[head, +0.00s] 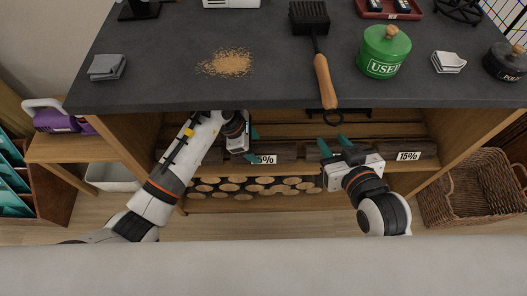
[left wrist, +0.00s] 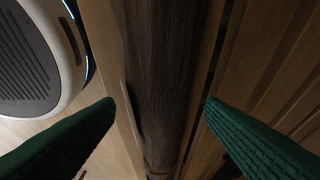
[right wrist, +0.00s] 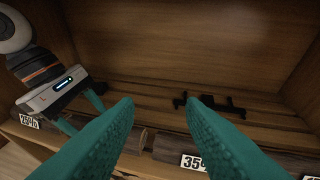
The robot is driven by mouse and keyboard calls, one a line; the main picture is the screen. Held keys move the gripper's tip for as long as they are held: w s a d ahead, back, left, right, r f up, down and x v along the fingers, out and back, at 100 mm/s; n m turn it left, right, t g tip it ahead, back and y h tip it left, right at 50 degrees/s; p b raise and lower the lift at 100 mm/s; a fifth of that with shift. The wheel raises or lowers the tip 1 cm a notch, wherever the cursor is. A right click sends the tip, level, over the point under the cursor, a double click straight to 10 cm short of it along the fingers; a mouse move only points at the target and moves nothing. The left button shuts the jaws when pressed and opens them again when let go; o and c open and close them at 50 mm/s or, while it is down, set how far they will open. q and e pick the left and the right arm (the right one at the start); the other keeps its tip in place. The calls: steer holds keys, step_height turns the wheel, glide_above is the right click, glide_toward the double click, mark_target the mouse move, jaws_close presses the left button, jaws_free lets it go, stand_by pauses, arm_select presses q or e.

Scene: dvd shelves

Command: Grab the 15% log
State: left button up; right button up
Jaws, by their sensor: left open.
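The 15% log (head: 408,155) is a dark log with a white label, lying on the shelf under the counter at the right in the head view. My left gripper (head: 253,145) is open beside a log whose partly covered label reads "5%". In the left wrist view a dark log (left wrist: 160,80) runs between its open fingers, its label out of sight. The right wrist view shows labels 25% (right wrist: 28,121) and 35% (right wrist: 193,162).
The dark counter (head: 180,85) overhangs the shelf; a brush (head: 325,80), a green canister (head: 384,50) and crumbs (head: 230,63) are on it. Several round-ended logs (head: 240,188) lie on the lower shelf. A wicker basket (head: 465,190) stands at the right, a white bin (head: 115,177) at the left.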

mark_target(255, 148)
arm_select(q)
steer(key=shift+b+x, duration=0.3)
steer(key=shift+x, duration=1.2)
steer(key=c, duration=0.9)
arm_select(e)
steer(key=r, duration=0.1)
steer(key=w+r+t, duration=0.1)
steer(key=a+r+t, duration=0.1)
steer(key=shift+w+r+y, duration=0.2)
steer(key=shift+w+y, duration=0.1)
steer(key=shift+y, duration=0.1)
arm_select(q)
steer(key=shift+r, duration=0.1)
